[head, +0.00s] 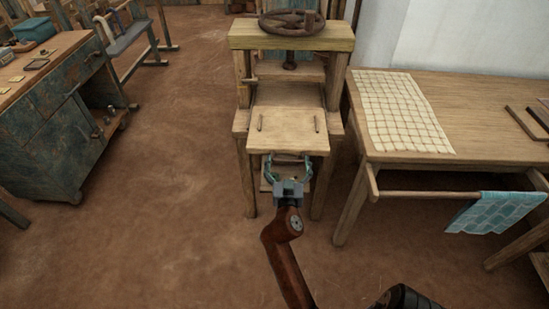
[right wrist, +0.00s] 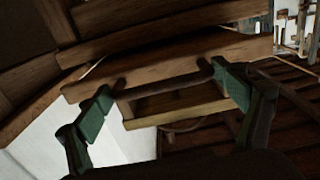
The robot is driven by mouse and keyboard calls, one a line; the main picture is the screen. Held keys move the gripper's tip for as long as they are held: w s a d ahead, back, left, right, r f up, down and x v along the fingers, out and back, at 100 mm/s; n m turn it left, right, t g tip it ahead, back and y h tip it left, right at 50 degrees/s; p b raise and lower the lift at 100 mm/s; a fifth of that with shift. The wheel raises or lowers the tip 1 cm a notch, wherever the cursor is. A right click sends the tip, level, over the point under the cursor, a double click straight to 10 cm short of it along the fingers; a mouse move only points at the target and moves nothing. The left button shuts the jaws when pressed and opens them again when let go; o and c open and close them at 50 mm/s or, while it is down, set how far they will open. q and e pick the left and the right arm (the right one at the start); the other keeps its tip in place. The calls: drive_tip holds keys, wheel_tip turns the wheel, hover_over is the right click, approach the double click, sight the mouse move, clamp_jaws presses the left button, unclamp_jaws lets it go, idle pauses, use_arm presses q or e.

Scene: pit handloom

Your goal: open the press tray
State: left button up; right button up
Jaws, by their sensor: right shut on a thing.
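The wooden press (head: 291,40) stands upright in the middle of the head view. Its pale press tray (head: 288,137) juts from the press's front toward me, with two small bars on top. My right gripper (head: 288,160) is at the tray's front edge, its fingers spread wide. In the right wrist view the teal fingers (right wrist: 165,98) are at either end of a dark bar handle (right wrist: 165,83) on the tray's front, which they hold. The palm hides part of the area below. My left gripper is not in view.
A wooden table (head: 480,110) with a checked cloth (head: 400,110) stands close on the right; a blue cloth (head: 497,212) hangs from its front rail. A worn cabinet (head: 55,120) is at the left. The brown floor between cabinet and press is clear.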

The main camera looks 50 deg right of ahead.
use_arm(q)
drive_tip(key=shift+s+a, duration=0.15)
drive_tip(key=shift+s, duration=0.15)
use_arm(e)
drive_tip(key=shift+s+a, duration=0.15)
drive_tip(key=shift+s, duration=0.2)
drive_tip(key=o, duration=1.4)
drive_tip(key=shift+w, duration=0.1)
drive_tip(key=shift+r, duration=0.15)
wheel_tip(320, 180, up, 10)
drive_tip(key=shift+f, duration=0.15)
drive_tip(key=shift+f, duration=0.1)
